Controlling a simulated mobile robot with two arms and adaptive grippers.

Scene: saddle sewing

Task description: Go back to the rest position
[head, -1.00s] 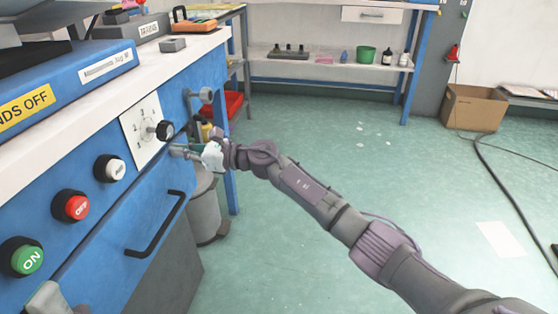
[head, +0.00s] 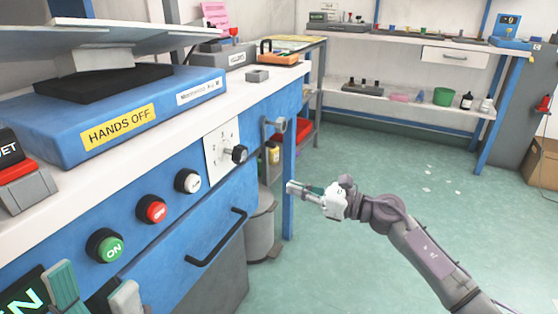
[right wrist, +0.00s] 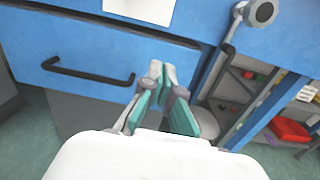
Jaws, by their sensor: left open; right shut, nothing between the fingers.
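My right gripper (head: 291,187) is in front of the blue bench, to the right of and below the black knob (head: 239,153) on its white dial plate (head: 221,140). A gap shows between gripper and knob. In the right wrist view the right gripper's teal-padded fingers (right wrist: 160,72) meet at the tips, with nothing between them. My left gripper (head: 95,290) is at the lower left of the head view, below the green ON button (head: 106,246). Its two fingers are apart and nothing shows between them.
The bench front has a red OFF button (head: 151,210), a white button (head: 187,181) and a black drawer handle (head: 217,238), also in the right wrist view (right wrist: 90,72). A grey bin (head: 262,228) stands under the bench. Green floor (head: 390,170) is open at right.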

